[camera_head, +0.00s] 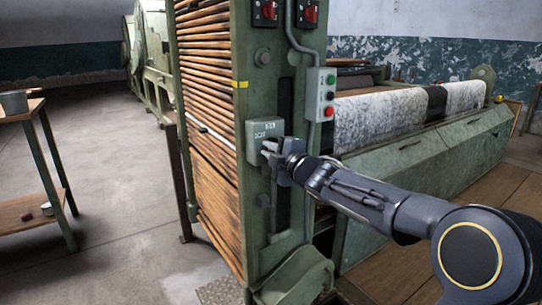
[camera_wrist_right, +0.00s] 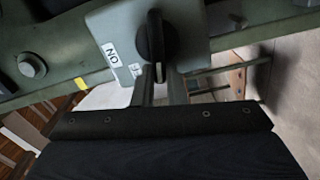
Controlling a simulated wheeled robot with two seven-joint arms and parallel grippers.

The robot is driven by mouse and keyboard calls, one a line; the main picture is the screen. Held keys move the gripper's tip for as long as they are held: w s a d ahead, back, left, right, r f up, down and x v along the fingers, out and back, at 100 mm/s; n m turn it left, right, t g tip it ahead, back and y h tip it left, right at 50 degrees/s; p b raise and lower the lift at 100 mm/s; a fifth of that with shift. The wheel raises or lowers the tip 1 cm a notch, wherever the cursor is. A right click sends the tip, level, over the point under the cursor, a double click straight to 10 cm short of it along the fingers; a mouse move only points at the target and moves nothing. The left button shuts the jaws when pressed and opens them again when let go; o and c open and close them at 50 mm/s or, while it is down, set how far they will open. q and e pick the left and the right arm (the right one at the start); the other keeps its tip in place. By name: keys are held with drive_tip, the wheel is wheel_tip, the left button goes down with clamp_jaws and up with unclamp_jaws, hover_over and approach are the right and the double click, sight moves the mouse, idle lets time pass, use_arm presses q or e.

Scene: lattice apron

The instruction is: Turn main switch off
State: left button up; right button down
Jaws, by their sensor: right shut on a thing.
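The main switch is a grey-green box (camera_head: 258,130) on the front of the green machine column, with small labels on its face. In the right wrist view its black rotary knob (camera_wrist_right: 156,38) stands out from the box (camera_wrist_right: 120,25). A white "ON" label (camera_wrist_right: 111,53) sits beside the knob; a second label (camera_wrist_right: 136,71) is partly hidden by a finger. My right gripper (camera_head: 270,152) is at the box, its fingers (camera_wrist_right: 158,82) shut on the knob. I cannot tell which label the knob points at. My left gripper is not in view.
A small button box (camera_head: 320,94) with green and red buttons is right of the switch on a conduit. Two red switches (camera_head: 310,12) sit above. A table (camera_head: 20,115) stands at left. The machine's roller bed (camera_head: 385,115) extends right. Floor (camera_head: 110,200) at left is clear.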

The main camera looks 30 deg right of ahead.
drive_tip(key=shift+d+f+n+b, duration=0.1)
drive_tip(key=shift+f+n+b, duration=0.15)
drive_tip(key=shift+n, duration=0.3)
drive_tip(key=shift+f+n+b, duration=0.1)
drive_tip(key=shift+n+b, duration=0.25)
drive_tip(key=shift+n, duration=0.2)
drive_tip(key=c, duration=1.5)
unclamp_jaws()
drive_tip(key=shift+o, duration=0.2)
drive_tip(key=s+p, duration=0.1)
drive_tip(key=s, duration=0.6)
drive_tip(key=shift+s+d, duration=0.3)
drive_tip(key=shift+s, duration=0.05)
